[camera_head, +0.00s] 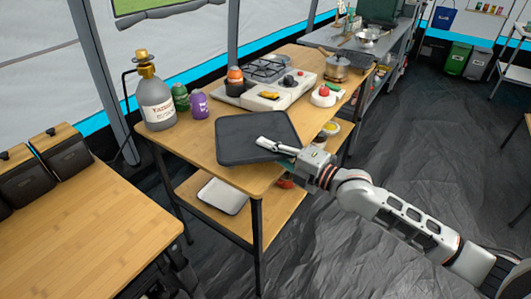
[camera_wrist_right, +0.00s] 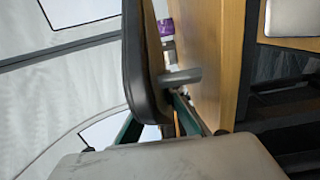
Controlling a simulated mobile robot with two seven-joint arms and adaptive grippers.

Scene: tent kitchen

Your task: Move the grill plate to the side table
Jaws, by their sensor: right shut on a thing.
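The grill plate (camera_head: 243,137) is a flat black rectangle with rounded corners. In the head view it is over the near end of the wooden table (camera_head: 190,150). My right gripper (camera_head: 277,150) is shut on its right edge, one finger across the top. In the right wrist view the grill plate (camera_wrist_right: 138,60) is a dark upright slab beside a grey finger (camera_wrist_right: 180,77), with a gap between it and the wooden tabletop (camera_wrist_right: 205,60). Another wooden table (camera_head: 85,235) stands at the lower left with a bare top. I cannot tell which is the side table. My left gripper is out of view.
A large bottle (camera_head: 156,98), a green bottle (camera_head: 180,97) and a purple bottle (camera_head: 198,103) stand behind the plate. A stove (camera_head: 268,95) is farther back. A pale tray (camera_head: 222,196) lies on the lower shelf. Dark containers (camera_head: 62,150) line the left table's back.

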